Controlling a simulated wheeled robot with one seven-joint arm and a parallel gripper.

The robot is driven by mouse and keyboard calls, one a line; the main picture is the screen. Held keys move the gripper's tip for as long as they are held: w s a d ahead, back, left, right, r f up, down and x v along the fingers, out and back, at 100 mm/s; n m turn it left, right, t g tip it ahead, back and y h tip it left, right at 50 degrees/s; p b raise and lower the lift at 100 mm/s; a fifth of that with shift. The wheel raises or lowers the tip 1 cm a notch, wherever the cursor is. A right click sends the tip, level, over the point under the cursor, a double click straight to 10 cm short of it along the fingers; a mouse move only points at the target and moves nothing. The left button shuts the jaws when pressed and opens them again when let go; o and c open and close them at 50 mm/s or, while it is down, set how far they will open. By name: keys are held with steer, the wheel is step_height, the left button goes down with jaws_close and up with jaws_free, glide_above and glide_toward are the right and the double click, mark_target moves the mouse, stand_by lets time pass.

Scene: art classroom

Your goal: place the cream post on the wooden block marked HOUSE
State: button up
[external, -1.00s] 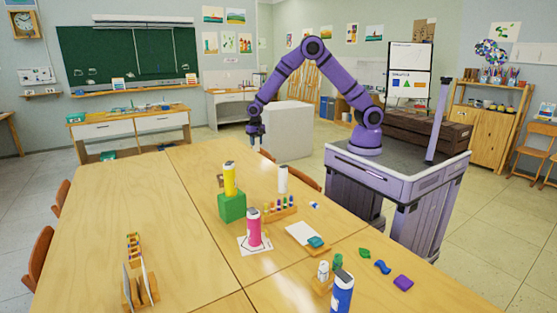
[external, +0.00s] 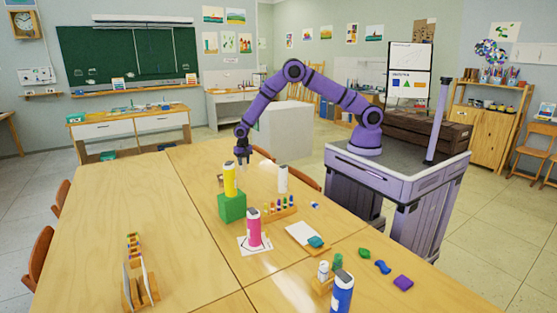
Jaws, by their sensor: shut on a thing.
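My gripper (external: 243,160) points down above the far part of the table, behind and slightly right of the yellow post. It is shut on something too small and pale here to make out. A whitish post (external: 282,180) with a dark top stands upright on the table, to the right of my gripper and apart from it. I cannot tell whether it is the cream post. A small wooden block (external: 322,286) near the front right bears a small white figure (external: 323,270) and a green one. No HOUSE lettering is readable in this view.
A yellow post (external: 229,179) stands on a green block (external: 232,207). A pink post (external: 253,230) stands on a white marked sheet. A peg rack (external: 279,210), a white tray (external: 305,237) and a blue post (external: 341,294) stand nearby. The table's left half is mostly clear.

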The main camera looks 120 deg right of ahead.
steer(key=w+d, duration=0.1)
steer(key=w, duration=0.1)
steer(key=w+d, duration=0.1)
steer(key=w, duration=0.2)
steer(key=w+d, duration=0.2)
steer(key=shift+w+f, duration=0.25)
steer(key=shift+f, duration=1.85)
steer(key=shift+f, duration=0.1)
steer(key=o, duration=0.9)
steer(key=shift+o, duration=0.2)
